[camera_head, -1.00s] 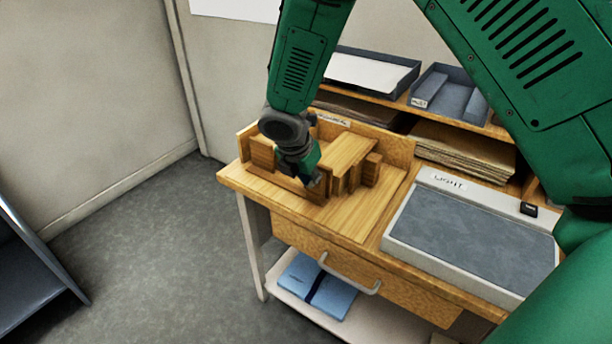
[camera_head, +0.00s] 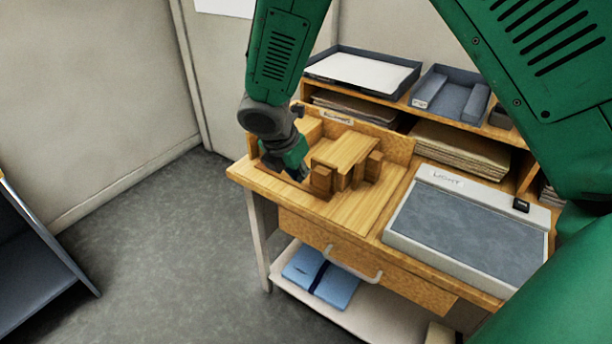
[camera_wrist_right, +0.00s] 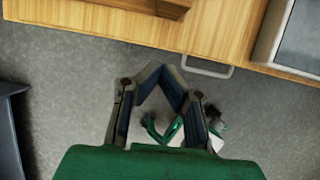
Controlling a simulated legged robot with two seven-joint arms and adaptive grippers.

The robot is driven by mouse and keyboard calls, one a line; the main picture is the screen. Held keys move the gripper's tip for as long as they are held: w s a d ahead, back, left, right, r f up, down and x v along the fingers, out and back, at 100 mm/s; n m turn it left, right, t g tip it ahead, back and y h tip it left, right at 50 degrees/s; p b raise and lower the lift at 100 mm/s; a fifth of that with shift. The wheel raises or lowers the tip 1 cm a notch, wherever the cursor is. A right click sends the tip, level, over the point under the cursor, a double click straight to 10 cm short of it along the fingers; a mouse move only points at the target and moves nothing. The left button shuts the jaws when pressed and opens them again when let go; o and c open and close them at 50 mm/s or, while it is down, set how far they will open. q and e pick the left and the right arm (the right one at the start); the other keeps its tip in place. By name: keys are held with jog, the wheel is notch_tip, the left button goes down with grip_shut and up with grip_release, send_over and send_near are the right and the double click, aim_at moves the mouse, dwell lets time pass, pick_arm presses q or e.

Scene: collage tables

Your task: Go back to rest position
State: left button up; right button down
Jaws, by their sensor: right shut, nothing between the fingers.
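My right gripper (camera_head: 296,172) is at the left front of the wooden desk (camera_head: 346,212), close beside the wooden blocks (camera_head: 343,155). In the right wrist view my right gripper (camera_wrist_right: 160,72) has its fingertips together with nothing between them. My right arm's green links cross the top and right of the head view. My left gripper does not show.
A light pad (camera_head: 465,228) lies on the desk's right side. Paper trays (camera_head: 362,72) stand on the shelf behind. A drawer handle (camera_head: 352,266) sticks out in front. A blue folder (camera_head: 320,276) lies on the lower shelf. A dark rack (camera_head: 40,250) stands at left; the floor between is clear.

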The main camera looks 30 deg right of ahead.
jog(key=s+a+f+m+g+y, duration=0.2)
jog(key=s+a+f+m+y, duration=0.25)
jog(key=s+f+m, duration=0.6)
jog(key=s+d+f+m, duration=0.1)
jog(key=s+f+m, duration=0.2)
jog(key=s, duration=0.3)
jog(key=s+d+f+m, duration=0.2)
jog(key=s+f+m, duration=0.1)
jog(key=s, duration=0.3)
jog(key=s+d+f+m+t, duration=0.1)
jog(key=s+f+m, duration=0.3)
jog(key=s+m, duration=0.1)
jog(key=shift+s+d+p, duration=0.3)
jog(key=shift+s+d, duration=0.1)
jog(key=shift+s, duration=0.5)
jog(key=shift+r+m+h, duration=0.1)
jog(key=shift+m+h, duration=0.15)
jog(key=shift+a+r, duration=0.1)
jog(key=shift+a, duration=0.35)
